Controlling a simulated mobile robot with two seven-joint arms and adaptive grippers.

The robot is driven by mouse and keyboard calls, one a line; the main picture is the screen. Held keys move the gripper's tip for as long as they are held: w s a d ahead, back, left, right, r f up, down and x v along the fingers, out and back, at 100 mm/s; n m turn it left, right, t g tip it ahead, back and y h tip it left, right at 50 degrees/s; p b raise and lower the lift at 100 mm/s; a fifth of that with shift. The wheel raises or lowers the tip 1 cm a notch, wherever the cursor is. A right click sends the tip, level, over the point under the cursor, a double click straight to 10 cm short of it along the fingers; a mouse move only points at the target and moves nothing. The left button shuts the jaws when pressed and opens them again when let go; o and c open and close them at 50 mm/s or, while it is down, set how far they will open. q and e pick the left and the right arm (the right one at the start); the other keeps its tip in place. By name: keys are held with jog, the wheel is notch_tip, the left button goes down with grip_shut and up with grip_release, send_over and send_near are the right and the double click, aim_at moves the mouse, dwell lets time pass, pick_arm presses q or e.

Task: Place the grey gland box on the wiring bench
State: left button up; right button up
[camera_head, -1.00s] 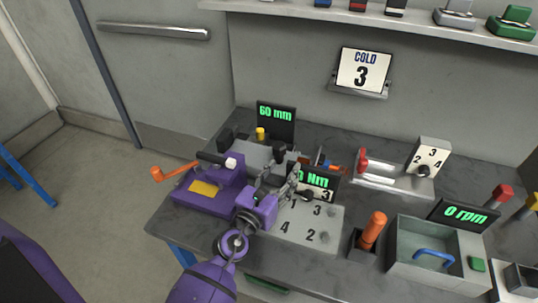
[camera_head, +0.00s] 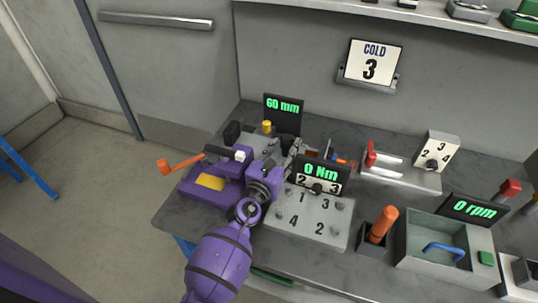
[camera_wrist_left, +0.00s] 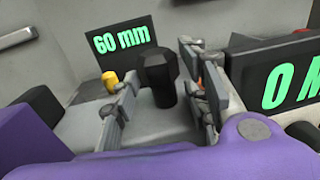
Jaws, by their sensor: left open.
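My left gripper (camera_head: 282,152) is over the bench between the purple vise-like fixture and the 0 Nm display. In the left wrist view its fingers (camera_wrist_left: 160,82) are open, one on each side of a dark upright post with a wider head (camera_wrist_left: 158,72). The post rises from a light grey block (camera_wrist_left: 150,122); I cannot tell whether this is the grey gland box. Contact between fingers and post is not clear. A grey box-like piece (camera_head: 470,10) stands on the upper shelf, cut by the frame top. The wiring bench (camera_head: 180,222) is dark grey. My right gripper is not in view.
The purple fixture (camera_head: 208,190) has an orange-handled crank. The 60 mm display (camera_head: 283,113) and yellow knob (camera_head: 267,126) are behind. A numbered plate (camera_head: 310,220), 0 Nm display (camera_head: 320,176), orange handle (camera_head: 382,223) and grey bin (camera_head: 410,255) crowd the right side.

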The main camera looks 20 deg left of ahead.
pick_arm(q)
jog(key=shift+w, duration=0.35)
jog(key=shift+c, duration=0.4)
grip_shut()
jog(key=shift+r, duration=0.1)
